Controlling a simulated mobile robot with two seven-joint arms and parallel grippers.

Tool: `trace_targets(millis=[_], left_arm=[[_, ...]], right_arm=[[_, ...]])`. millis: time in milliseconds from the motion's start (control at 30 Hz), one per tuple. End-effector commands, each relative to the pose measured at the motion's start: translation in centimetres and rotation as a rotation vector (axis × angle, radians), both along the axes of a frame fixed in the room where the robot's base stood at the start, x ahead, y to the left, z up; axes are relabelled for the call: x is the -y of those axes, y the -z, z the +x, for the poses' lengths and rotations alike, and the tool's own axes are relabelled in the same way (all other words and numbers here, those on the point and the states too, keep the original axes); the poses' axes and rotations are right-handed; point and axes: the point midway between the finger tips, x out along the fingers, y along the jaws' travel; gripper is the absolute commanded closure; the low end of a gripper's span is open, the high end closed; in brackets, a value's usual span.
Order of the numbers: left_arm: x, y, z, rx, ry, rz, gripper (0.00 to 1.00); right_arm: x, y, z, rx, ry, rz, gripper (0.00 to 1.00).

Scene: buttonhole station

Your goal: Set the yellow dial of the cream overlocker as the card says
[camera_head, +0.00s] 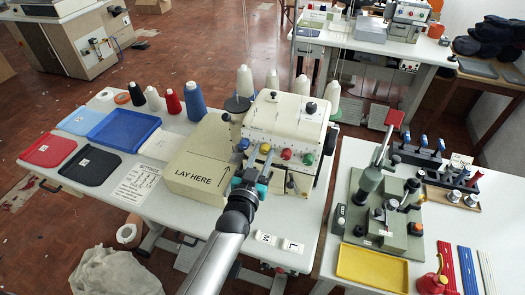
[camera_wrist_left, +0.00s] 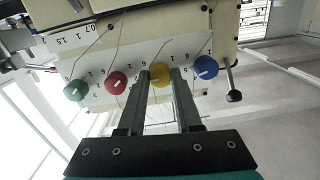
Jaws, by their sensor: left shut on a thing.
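The cream overlocker (camera_head: 285,118) stands on the white table, with a row of coloured dials on its front. The yellow dial (camera_head: 265,148) is second from the left there, and it shows in the left wrist view (camera_wrist_left: 160,73) with a white pointer mark and printed numbers around it. My left gripper (camera_wrist_left: 160,78) has its two fingers on either side of the yellow dial and is shut on it. In the head view the left gripper (camera_head: 258,166) reaches the machine front. A white card (camera_head: 138,181) lies on the table at left; its writing is too small to read. My right gripper is out of view.
A blue dial (camera_wrist_left: 205,67) sits close beside the fingers, with a red dial (camera_wrist_left: 117,82) and a green dial (camera_wrist_left: 76,90) on the other side. A cream "LAY HERE" plate (camera_head: 202,165) is left of the arm. Thread cones (camera_head: 193,102) stand behind.

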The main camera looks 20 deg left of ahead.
Motion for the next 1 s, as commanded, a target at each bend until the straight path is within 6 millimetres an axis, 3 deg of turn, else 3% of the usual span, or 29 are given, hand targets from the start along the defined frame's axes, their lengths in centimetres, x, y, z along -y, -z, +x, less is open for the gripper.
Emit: trace_targets(millis=[400,933,967,1000], left_arm=[[-0.03,-0.05,0.00,-0.006,0.000,-0.184,1.00],[-0.04,-0.02,0.01,-0.006,0.000,-0.207,1.00],[-0.03,-0.02,0.01,-0.006,0.000,-0.207,0.65],[-0.04,-0.02,0.01,-0.006,0.000,-0.207,0.60]], right_arm=[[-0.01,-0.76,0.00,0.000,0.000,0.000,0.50],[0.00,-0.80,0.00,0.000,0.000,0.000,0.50],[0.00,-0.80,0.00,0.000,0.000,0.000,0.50],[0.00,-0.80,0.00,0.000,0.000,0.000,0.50]])
